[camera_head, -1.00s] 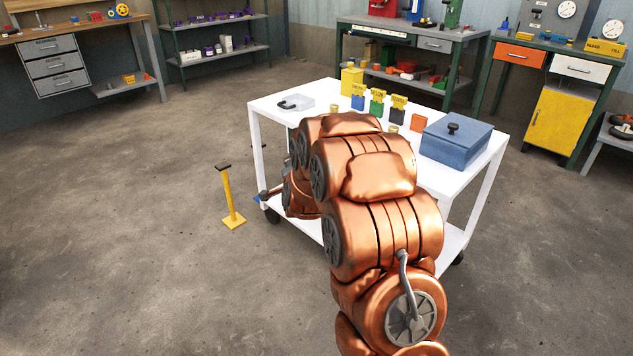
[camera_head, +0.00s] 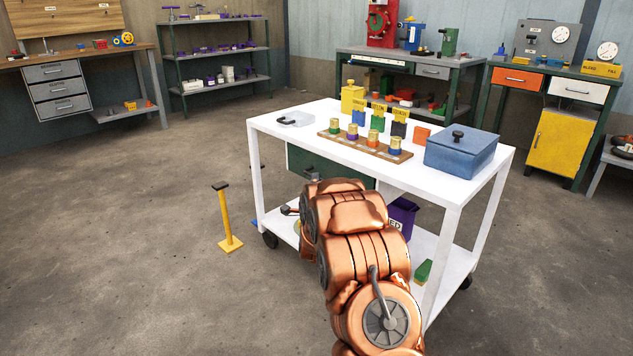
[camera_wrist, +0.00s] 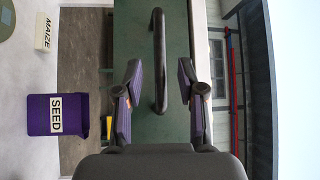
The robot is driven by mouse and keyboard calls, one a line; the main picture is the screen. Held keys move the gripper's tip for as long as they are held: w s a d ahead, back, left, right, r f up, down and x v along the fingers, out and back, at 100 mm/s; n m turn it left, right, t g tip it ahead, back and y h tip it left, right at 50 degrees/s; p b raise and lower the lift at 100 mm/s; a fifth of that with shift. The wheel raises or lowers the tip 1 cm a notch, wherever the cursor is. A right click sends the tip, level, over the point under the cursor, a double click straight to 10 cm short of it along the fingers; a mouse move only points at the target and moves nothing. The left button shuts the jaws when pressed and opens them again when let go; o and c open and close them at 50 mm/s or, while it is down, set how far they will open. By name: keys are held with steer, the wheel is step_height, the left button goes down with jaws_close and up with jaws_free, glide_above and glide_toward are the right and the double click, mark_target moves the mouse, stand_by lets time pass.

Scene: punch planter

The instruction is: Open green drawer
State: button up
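The green drawer (camera_head: 345,170) hangs under the white cart's top, and its front looks closed. In the wrist view, its green face (camera_wrist: 140,35) fills the middle, with a dark bar handle (camera_wrist: 159,30) running lengthwise in the picture. My gripper (camera_wrist: 158,72) is open, with one finger on each side of the handle's lower end. A gap shows between each finger and the handle, so nothing is held. In the head view my copper arm hides part of the drawer and the gripper cannot be made out clearly.
The white cart (camera_head: 408,178) carries a wooden board (camera_head: 335,138) with several capped cylinders and a blue lidded box (camera_head: 460,152). A purple seed bin (camera_wrist: 58,115) sits on its lower shelf. A yellow post (camera_head: 226,217) stands left of the cart; open floor lies around it.

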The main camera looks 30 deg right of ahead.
steer(key=shift+b+x, duration=0.5)
steer(key=shift+x, duration=1.4)
jaws_close()
